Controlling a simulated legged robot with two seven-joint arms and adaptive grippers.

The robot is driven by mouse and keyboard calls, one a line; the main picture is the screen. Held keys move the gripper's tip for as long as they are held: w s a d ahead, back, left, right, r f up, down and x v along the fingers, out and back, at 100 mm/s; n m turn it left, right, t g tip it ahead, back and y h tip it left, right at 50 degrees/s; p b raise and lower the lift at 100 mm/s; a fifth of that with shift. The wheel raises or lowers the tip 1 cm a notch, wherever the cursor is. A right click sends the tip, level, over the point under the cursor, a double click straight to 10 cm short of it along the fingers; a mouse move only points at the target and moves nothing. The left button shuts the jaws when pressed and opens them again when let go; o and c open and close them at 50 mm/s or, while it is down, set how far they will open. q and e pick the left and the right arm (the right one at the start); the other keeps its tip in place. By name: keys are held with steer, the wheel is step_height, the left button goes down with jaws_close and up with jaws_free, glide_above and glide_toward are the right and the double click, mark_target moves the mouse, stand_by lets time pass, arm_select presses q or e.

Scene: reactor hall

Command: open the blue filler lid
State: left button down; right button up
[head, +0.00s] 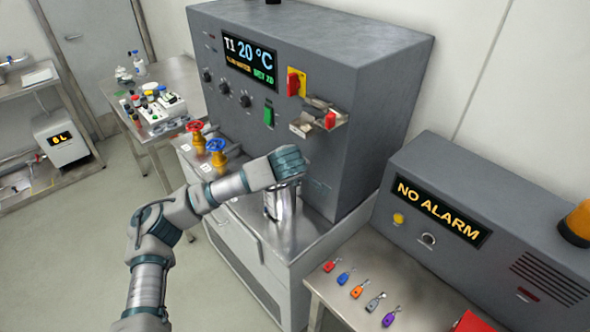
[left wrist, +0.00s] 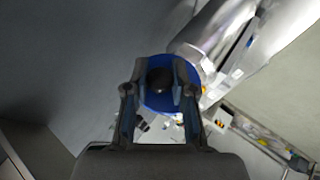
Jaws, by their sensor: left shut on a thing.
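The blue filler lid (left wrist: 158,101) shows in the left wrist view as a blue disc with a dark round knob (left wrist: 160,80) in its middle. My left gripper (left wrist: 159,92) has a finger on each side of the knob and is shut on it. In the head view my left gripper (head: 292,165) is over the steel counter, just above a shiny metal cylinder (head: 280,204). There the gripper hides the lid. I cannot tell whether the lid is seated or raised. My right gripper is not in view.
A large grey cabinet (head: 330,72) with a display stands close behind the gripper. Red (head: 196,130) and blue (head: 216,147) valve wheels are to its left. An alarm box (head: 460,215) and a counter with several coloured key tags are to the right.

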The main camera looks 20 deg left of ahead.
arm_select(q)
steer(key=shift+d+f, duration=0.1)
steer(key=shift+f, duration=0.4)
steer(key=c, duration=1.2)
jaws_free()
steer(key=shift+o, duration=1.3)
steer(key=shift+w, duration=0.3)
steer(key=shift+s+r, duration=0.3)
steer(key=shift+r, duration=0.1)
steer(key=v, duration=1.1)
steer(key=shift+d, duration=0.2)
steer(key=shift+w, duration=0.1)
